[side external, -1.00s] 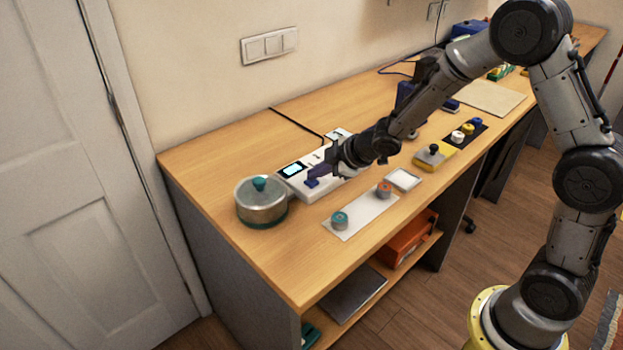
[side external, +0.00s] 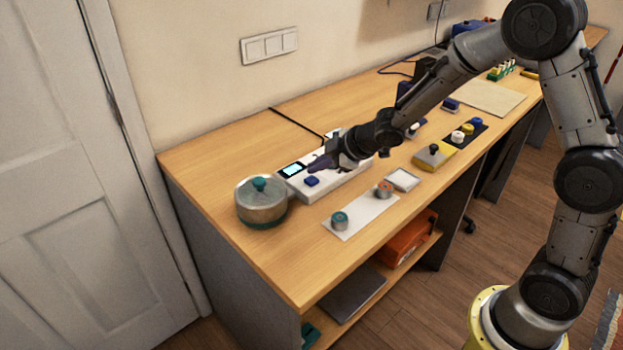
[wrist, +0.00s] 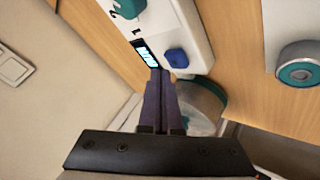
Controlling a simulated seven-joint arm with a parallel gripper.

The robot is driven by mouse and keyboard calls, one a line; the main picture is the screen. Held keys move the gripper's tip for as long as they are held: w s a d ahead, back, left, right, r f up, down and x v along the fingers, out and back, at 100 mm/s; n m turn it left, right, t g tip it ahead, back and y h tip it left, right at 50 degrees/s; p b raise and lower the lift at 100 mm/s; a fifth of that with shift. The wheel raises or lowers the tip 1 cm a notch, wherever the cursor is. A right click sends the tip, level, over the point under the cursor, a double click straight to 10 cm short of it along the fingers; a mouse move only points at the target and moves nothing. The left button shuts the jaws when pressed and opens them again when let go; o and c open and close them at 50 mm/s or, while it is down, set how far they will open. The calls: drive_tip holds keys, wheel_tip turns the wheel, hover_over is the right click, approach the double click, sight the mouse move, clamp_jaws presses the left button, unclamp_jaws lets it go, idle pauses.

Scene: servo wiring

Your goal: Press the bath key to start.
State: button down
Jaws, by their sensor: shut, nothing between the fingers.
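A long white device (side external: 333,184) stands on the desk with a lit cyan display (side external: 292,170) and a blue key (side external: 311,181) at its near end. The blue key also shows in the wrist view (wrist: 177,58), beside the display (wrist: 147,57). No label on the key is readable. My gripper (side external: 312,167) is shut and empty, just above the device near the display and key. In the wrist view its dark purple fingertips (wrist: 160,72) lie together, overlapping the lower end of the display, left of and below the key. They look apart from the key.
A metal pot (side external: 261,205) with a teal knob stands left of the device. A pale plate (side external: 361,216) with a teal-topped and a red-topped round part lies in front. A yellow block (side external: 434,158) with a black knob is further right. The desk's front left is clear.

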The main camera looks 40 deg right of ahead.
sight(317, 181)
drive_tip(key=shift+r, duration=2.45)
drive_tip(key=shift+r, duration=0.1)
drive_tip(key=s+r+m+t, duration=0.1)
drive_tip(key=s+r+t, duration=0.2)
drive_tip(key=r, duration=0.8)
drive_tip(key=s+d+r+m+h, duration=0.35)
drive_tip(key=s+r, duration=0.25)
drive_tip(key=s, duration=0.2)
drive_tip(key=s+f+m+g, duration=0.3)
drive_tip(key=s+f, duration=0.2)
drive_tip(key=s, duration=0.6)
drive_tip(key=s+a+f+m+g+y, duration=0.1)
drive_tip(key=s+f+m+g, duration=0.2)
drive_tip(key=s, duration=0.8)
drive_tip(key=shift+s+a+f+m, duration=0.3)
drive_tip(key=shift+f+m, duration=0.15)
drive_tip(key=shift+f, duration=0.4)
drive_tip(key=shift+y, duration=0.25)
